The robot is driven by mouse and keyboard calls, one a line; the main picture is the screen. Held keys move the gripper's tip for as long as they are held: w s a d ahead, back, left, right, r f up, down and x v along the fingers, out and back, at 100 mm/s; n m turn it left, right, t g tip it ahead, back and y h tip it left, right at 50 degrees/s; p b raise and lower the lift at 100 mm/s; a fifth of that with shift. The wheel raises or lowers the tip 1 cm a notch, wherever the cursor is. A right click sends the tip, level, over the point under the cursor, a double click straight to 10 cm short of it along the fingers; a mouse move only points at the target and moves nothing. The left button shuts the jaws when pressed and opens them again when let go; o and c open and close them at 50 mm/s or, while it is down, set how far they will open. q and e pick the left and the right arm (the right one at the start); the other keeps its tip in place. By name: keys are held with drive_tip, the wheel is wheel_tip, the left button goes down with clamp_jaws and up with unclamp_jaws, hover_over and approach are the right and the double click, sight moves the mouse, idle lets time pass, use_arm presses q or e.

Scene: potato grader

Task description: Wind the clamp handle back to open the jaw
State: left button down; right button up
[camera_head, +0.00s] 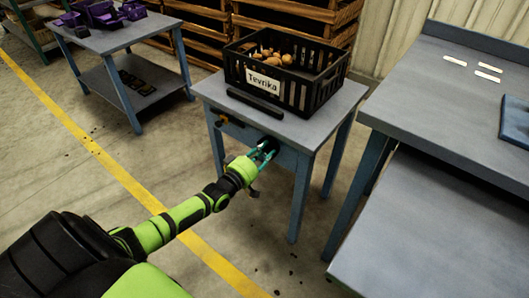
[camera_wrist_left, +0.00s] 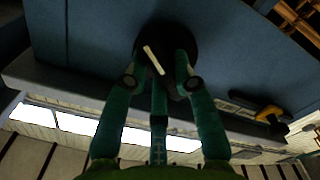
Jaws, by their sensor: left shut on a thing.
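My left gripper (camera_head: 265,152) reaches the front edge of the small blue-grey table. In the head view the handle is mostly hidden by the gripper. I cannot make out the clamp's jaw or how wide it stands. My right gripper is not in view.
The small table (camera_head: 213,92) bears a black crate (camera_head: 318,93) labelled Tevrika with potatoes, and a black bar (camera_head: 254,106). A yellow-and-black part (camera_head: 221,120) sits on its front, left of my gripper. A larger bench (camera_head: 430,90) stands right. Floor is clear at front left.

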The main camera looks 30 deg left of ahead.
use_arm(q)
drive_tip(key=n+b, duration=0.1)
drive_tip(key=n, duration=0.3)
drive_tip(key=shift+a, duration=0.1)
drive_tip(key=shift+r+n+b, duration=0.1)
drive_tip(key=shift+n+b, duration=0.3)
drive_tip(key=shift+n, duration=1.2)
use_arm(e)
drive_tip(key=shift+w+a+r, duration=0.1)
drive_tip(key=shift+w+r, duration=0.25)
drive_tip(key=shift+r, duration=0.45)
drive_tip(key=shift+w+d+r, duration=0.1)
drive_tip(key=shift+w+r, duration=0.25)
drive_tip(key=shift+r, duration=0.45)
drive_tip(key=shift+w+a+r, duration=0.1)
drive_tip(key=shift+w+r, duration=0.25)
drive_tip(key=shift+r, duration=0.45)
use_arm(q)
drive_tip(key=c, duration=1)
unclamp_jaws()
drive_tip(key=shift+s, duration=0.15)
drive_tip(key=s, duration=0.7)
drive_tip(key=s+a, duration=0.1)
drive_tip(key=s, duration=0.3)
drive_tip(key=shift+s, duration=0.35)
